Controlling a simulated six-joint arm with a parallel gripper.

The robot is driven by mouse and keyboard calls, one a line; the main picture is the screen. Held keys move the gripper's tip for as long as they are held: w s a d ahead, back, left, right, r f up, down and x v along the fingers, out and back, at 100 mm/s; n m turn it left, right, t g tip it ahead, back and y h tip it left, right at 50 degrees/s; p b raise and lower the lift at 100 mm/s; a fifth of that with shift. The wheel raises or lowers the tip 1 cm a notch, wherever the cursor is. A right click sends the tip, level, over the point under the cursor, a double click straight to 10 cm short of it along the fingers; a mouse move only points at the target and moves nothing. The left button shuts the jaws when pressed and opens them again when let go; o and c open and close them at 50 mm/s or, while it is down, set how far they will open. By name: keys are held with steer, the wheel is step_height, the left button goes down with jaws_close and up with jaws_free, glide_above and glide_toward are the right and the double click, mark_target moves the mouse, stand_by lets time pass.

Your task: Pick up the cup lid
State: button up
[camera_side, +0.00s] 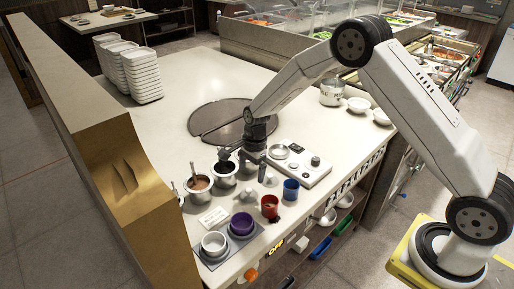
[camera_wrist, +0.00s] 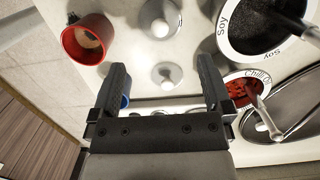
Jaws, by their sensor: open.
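Two pale round lids with knobs show in the wrist view: one (camera_wrist: 166,74) appears between my fingers, the other (camera_wrist: 160,19) lies farther up the picture. I cannot tell which is the cup lid. My gripper (camera_wrist: 162,68) is open, with no object held in its jaws. In the side view my gripper (camera_side: 252,168) hangs low over the counter, beside the sauce wells. A red cup (camera_wrist: 82,57) stands to the left in the wrist view. A blue cup (camera_side: 291,190) shows in the side view and is mostly hidden by a finger in the wrist view.
The soy well (camera_wrist: 228,45) and chili well (camera_wrist: 233,78) are right of my gripper in the wrist view, with utensils in them. A white panel (camera_side: 310,174) with a knob, a purple bowl (camera_side: 242,223) and stacked white trays (camera_side: 140,75) stand on the counter.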

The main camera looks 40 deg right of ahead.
mark_target(248, 190)
steer(key=shift+a+f, duration=0.2)
steer(key=shift+f, duration=1.05)
steer(key=shift+a+f, duration=0.25)
steer(key=shift+f, duration=1.05)
steer(key=shift+a+f, duration=0.25)
steer(key=shift+f, duration=1)
steer(key=c, duration=0.9)
steer(key=shift+c, duration=0.2)
steer(key=shift+r, duration=0.15)
